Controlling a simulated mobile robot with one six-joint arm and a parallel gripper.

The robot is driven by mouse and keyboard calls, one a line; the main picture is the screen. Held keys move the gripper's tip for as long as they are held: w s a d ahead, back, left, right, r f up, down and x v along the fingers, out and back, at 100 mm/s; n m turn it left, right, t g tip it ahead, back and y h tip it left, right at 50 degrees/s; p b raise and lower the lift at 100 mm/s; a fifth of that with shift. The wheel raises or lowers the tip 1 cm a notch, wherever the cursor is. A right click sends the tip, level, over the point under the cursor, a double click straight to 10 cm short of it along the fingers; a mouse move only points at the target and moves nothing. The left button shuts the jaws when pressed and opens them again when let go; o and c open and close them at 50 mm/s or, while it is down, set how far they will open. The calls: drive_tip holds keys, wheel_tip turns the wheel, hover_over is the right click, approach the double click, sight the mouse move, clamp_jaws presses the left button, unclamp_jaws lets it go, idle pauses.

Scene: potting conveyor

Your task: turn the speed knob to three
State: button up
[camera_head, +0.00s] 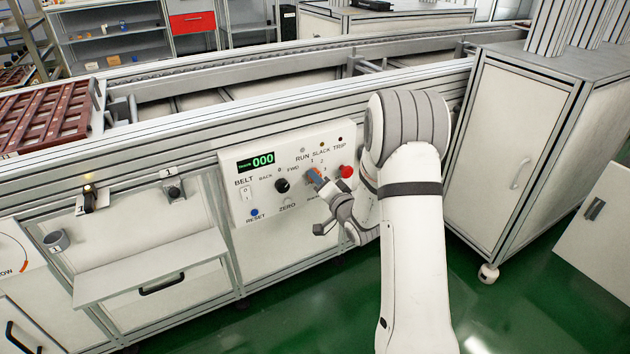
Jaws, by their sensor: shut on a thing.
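The white control panel (239,213) is on the side of the conveyor. My gripper (316,180) reaches it from the right and is shut on the speed knob, right of the FWD/BACK knob. The jaws hide nearly all of the speed knob, so I cannot tell where its pointer stands. Small scale numbers, among them a 3, show around the jaws. The green display (257,162) reads 000.
The black BACK/FWD selector (282,185), white belt switch (245,194), blue reset button (255,212) and red button (347,171) share the panel. The red button is close to my gripper. A drawer shelf (150,265) juts out to the left; a white cabinet (510,130) stands right.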

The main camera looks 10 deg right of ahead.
drive_tip(key=shift+s+f+m+p, duration=0.1)
drive_tip(key=shift+m+p, duration=1.45)
drive_tip(key=shift+m, duration=3.05)
drive_tip(key=o, duration=1)
drive_tip(key=p+v, duration=0.2)
drive_tip(key=v, duration=0.5)
drive_tip(key=shift+s+d, duration=0.15)
drive_tip(key=shift+s, duration=0.2)
